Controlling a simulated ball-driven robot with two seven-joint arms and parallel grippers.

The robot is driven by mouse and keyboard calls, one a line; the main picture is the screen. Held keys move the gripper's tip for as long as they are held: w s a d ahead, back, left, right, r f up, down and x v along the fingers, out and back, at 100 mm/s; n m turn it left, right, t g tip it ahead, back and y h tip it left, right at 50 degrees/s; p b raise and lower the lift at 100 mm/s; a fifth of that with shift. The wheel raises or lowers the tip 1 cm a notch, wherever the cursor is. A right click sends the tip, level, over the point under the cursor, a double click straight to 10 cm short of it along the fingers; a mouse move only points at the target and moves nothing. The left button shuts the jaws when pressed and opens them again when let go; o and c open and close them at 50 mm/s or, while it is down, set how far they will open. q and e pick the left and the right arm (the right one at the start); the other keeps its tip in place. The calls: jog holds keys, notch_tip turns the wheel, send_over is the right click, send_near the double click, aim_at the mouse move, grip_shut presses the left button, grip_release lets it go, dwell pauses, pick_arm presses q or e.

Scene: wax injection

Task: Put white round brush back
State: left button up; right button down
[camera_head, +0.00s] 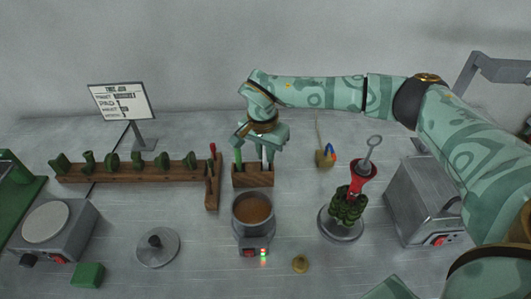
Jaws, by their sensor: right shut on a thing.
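The white round brush (264,157) stands upright, its slim pale handle showing just below my right gripper. My right gripper (266,147) is shut on it, pointing down from above. The brush's lower end is at the small wooden holder block (252,179); I cannot tell how deep it sits in the block. A green-handled tool (238,158) stands in the left part of the same block. The gripper hides the upper end of the brush. My left gripper is not in view.
A pot of brown wax (253,209) stands just in front of the block. A wooden rack (130,169) with several green pieces is at left. A red and green tree on a round stand (341,223) and a metal box (422,202) are at right.

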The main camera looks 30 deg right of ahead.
jog(key=c, duration=1.4)
grip_release()
jog(key=r+p, duration=0.1)
jog(key=r, duration=0.7)
jog(key=a+r+p, duration=0.1)
jog(key=r, duration=0.3)
jog(key=shift+s+p, duration=0.3)
jog(key=shift+s, duration=0.05)
